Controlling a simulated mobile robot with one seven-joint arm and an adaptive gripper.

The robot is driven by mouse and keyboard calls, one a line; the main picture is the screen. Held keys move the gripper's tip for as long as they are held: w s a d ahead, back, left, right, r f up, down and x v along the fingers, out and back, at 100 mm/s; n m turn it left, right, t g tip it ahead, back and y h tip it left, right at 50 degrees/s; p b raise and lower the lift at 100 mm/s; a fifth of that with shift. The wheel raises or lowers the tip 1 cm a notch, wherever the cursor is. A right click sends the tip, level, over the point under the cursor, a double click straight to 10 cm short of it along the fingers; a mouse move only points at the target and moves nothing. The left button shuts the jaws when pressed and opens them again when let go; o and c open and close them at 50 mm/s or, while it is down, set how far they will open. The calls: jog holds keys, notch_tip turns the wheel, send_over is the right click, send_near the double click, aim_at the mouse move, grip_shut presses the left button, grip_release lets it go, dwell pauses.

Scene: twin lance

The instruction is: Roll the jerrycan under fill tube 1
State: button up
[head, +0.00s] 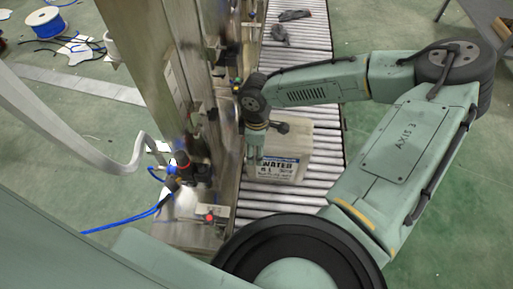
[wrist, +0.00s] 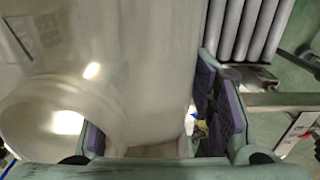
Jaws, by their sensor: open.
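The jerrycan (head: 292,150) is a cream, boxy can with a "WATER" label on its near side. It stands on the roller conveyor (head: 320,95), beside the steel filling frame. My gripper (head: 256,158) is down at the can's left part, partly hidden by my wrist. In the wrist view the pale, shiny can (wrist: 150,60) fills the left and middle. Purple-padded fingers of my open gripper (wrist: 155,130) show on either side of its lower part. I cannot tell whether a finger touches it. I cannot pick out fill tube 1 for certain.
The tall steel frame (head: 150,60) with valves and fittings stands close left of the conveyor. Dark scraps (head: 292,15) lie on the far rollers. A blue cable reel (head: 46,23) is on the green floor at far left. Rollers behind the can look clear up to the scraps.

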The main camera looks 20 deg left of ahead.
jog(key=shift+o, duration=0.5)
notch_tip(320, 180, up, 12)
jog(key=shift+r, duration=0.1)
jog(key=shift+s, duration=0.1)
